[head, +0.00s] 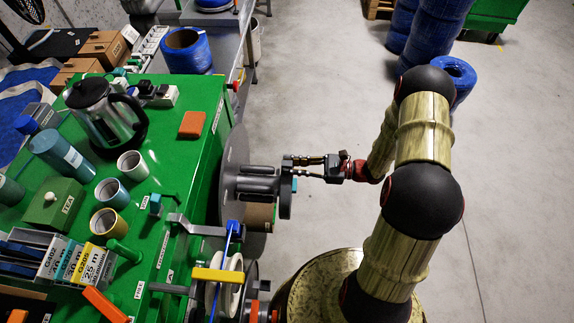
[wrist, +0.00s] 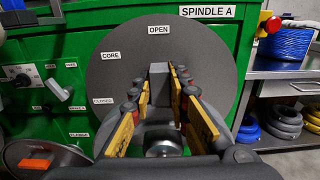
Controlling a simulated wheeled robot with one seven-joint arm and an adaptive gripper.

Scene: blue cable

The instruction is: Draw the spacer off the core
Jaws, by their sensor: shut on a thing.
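My gripper (head: 290,160) reaches in from the right to the front of the spindle. In the wrist view its yellow-sided fingers (wrist: 162,82) are shut on an upright grey block (wrist: 159,72). I cannot tell whether this block is part of the spacer. The grey core (head: 257,187) stands out sideways from a large grey disc (head: 234,165). A smaller round grey end piece (head: 286,195) is at its outer end, just beside my fingertips. The large disc (wrist: 115,60) fills the middle of the wrist view. My fingers hide much of the core there.
The green bench (head: 190,125) carries a kettle (head: 105,110), cups and boxes. A second reel (head: 225,285) with a blue cable (head: 226,250) is in front of the core in the head view.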

